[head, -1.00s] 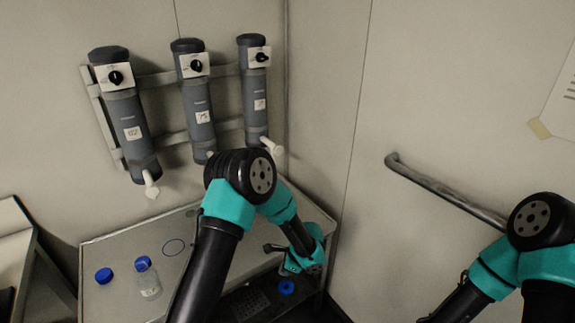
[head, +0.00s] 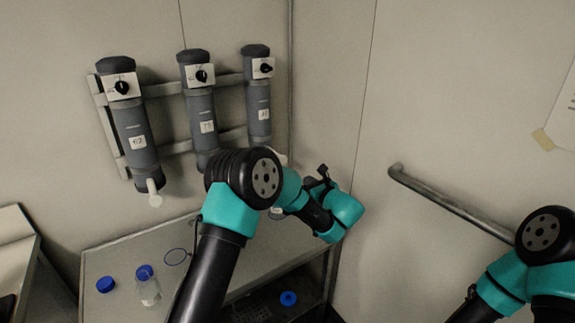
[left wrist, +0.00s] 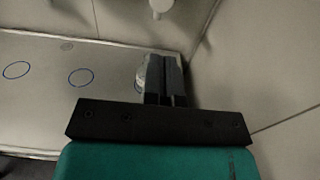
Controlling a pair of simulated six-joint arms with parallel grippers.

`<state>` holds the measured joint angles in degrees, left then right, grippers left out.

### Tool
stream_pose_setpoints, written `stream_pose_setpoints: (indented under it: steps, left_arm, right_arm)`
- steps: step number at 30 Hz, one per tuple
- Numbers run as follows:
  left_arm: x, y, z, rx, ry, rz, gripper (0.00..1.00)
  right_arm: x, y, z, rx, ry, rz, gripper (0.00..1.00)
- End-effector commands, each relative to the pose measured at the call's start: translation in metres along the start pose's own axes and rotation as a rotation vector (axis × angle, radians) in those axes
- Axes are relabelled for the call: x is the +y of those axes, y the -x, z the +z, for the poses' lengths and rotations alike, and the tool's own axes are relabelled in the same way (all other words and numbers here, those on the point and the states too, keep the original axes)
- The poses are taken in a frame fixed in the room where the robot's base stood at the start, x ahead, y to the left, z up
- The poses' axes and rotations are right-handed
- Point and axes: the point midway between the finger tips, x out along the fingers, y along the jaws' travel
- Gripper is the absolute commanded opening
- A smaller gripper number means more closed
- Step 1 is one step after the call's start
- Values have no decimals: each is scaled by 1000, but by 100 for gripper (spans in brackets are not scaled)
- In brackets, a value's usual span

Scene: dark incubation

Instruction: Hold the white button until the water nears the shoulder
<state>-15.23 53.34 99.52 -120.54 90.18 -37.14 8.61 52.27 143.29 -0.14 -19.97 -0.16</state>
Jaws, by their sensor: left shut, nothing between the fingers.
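Three grey cylinders hang on the wall, each with a black dial. White knob-ended parts show low on the left cylinder (head: 134,128) and, mostly behind my arm, on the right cylinder (head: 258,112). I cannot tell which is the button. A white knob (left wrist: 160,8) shows at the top of the left wrist view. My left gripper (left wrist: 166,62) is shut and empty, apart from that knob. A pale clear object (left wrist: 142,73), perhaps a bottle, is mostly hidden behind its fingers; its water level cannot be seen. My right gripper is out of view.
A clear bottle (head: 149,292) with a blue cap at its top stands on the metal bench (head: 118,260). A loose blue cap (head: 105,284) lies beside it; another (head: 288,298) lies lower right. A rail (head: 445,200) runs along the right wall.

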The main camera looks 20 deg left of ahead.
Motion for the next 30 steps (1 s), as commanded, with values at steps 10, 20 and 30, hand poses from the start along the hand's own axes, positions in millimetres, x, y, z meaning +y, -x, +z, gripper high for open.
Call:
stream_pose_setpoints:
  steps: [10,20,30]
  left_arm:
    - [-2,1,7,-26,-4,-7,0]
    - [-2,-16,6,-24,-3,-4,0]
    - [-2,-71,7,-25,-2,-3,0]
  right_arm:
    - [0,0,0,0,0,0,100]
    - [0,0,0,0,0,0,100]
    - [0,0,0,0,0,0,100]
